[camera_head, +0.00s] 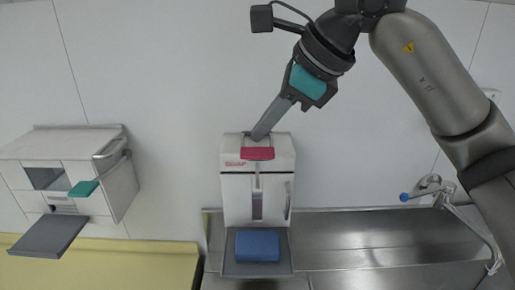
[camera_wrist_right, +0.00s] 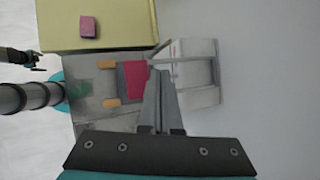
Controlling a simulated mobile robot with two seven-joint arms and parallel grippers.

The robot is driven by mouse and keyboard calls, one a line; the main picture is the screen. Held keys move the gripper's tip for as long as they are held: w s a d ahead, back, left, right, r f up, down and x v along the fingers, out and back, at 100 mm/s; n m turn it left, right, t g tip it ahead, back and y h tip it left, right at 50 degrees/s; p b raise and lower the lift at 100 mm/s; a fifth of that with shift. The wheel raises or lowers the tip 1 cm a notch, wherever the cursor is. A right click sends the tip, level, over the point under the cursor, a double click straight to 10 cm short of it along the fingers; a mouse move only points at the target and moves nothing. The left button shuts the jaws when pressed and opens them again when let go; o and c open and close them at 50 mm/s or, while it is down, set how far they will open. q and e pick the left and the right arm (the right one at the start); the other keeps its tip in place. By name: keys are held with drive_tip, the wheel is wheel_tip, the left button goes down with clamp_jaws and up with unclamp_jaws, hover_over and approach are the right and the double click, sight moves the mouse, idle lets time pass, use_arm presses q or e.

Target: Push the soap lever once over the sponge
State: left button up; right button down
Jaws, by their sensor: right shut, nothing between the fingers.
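The white soap dispenser (camera_head: 236,195) stands upright against the wall, with a pink-red lever (camera_head: 257,154) at its upper front. A blue sponge (camera_head: 257,245) lies below it on the grey tray (camera_head: 284,268). My right gripper (camera_head: 262,132) is shut and empty, its fingers slanting down to the dispenser's top just behind the lever. I cannot tell whether they touch. In the right wrist view the fingers (camera_wrist_right: 155,75) reach between the red lever (camera_wrist_right: 134,82) and the white dispenser (camera_wrist_right: 198,65). The sponge is not clear there. A small dark gripper-like end (camera_wrist_right: 38,62), probably my left gripper, shows at the left.
A steel counter (camera_head: 375,240) with a tap (camera_head: 425,194) extends to the right. A white wall unit (camera_head: 118,190) with a teal lever (camera_head: 83,188) and grey tray (camera_head: 48,236) stands left, above a yellow surface (camera_head: 150,262). A pink block (camera_wrist_right: 88,27) lies on the yellow surface.

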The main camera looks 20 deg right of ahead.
drive_tip(key=shift+s+a+f+b, duration=0.1)
drive_tip(key=shift+s+f+b, duration=0.1)
drive_tip(key=shift+f+b, duration=0.55)
drive_tip(key=shift+s+f+b, duration=0.2)
drive_tip(key=shift+f+b, duration=0.5)
drive_tip(key=shift+f, duration=0.05)
idle(1.5)
drive_tip(key=shift+r, duration=0.1)
idle(0.5)
drive_tip(key=shift+w+r+p, duration=0.25)
drive_tip(key=shift+r+p, duration=0.55)
drive_tip(key=shift+r, duration=0.15)
drive_tip(key=shift+w+r+p, duration=0.2)
drive_tip(key=shift+r+p, duration=0.6)
drive_tip(key=shift+r, duration=0.1)
wheel_tip(320, 180, up, 5)
drive_tip(key=p, duration=0.4)
hover_over(263, 147)
drive_tip(key=w, duration=0.2)
drive_tip(key=shift+d, duration=0.35)
drive_tip(key=shift+f, duration=0.1)
